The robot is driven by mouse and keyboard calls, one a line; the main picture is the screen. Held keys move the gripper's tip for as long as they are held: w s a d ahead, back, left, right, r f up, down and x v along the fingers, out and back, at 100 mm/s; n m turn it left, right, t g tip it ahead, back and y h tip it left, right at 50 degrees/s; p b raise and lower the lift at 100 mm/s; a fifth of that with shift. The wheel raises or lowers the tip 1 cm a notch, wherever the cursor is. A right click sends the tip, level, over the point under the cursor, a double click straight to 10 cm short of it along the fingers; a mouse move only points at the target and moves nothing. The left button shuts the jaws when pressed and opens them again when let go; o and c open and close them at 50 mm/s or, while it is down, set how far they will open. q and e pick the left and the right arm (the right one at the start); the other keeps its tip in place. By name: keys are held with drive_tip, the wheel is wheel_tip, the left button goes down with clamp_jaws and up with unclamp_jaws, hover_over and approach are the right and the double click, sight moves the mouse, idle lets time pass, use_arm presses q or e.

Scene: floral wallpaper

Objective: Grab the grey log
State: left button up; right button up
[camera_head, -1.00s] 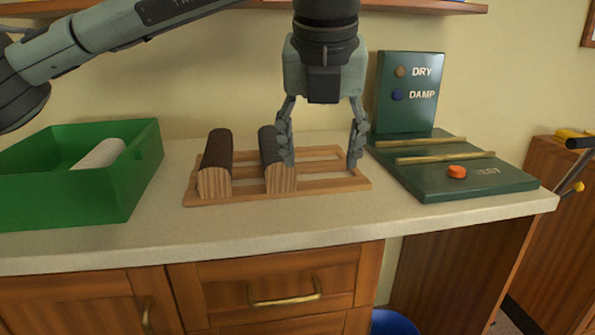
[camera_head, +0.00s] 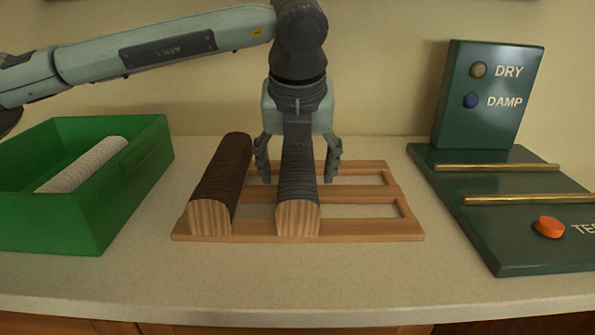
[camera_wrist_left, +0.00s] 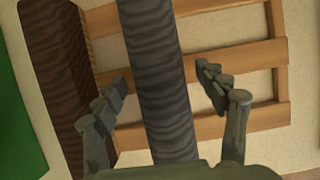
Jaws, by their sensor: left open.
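The grey log (camera_head: 298,175) has dark grey bark and a pale cut end, and lies on a wooden rack to the right of a brown log. My left gripper (camera_head: 297,170) is open above the grey log, with one finger on each side of it. In the left wrist view the grey log (camera_wrist_left: 158,80) runs between the two spread fingers, with a visible gap to each. The gripper's palm edge hides the log's lower end there. My right gripper is not in view.
The brown log (camera_head: 222,180) lies close to the left finger. The wooden rack (camera_head: 375,237) has a free slot at right. A green bin (camera_head: 60,225) holding a pale log (camera_head: 85,165) stands at left. A green test stand (camera_head: 520,250) with brass rails is at right.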

use_arm(q)
drive_tip(key=shift+f, duration=0.2)
drive_tip(key=shift+w, duration=0.1)
drive_tip(key=c, duration=1.6)
drive_tip(key=shift+r, duration=0.15)
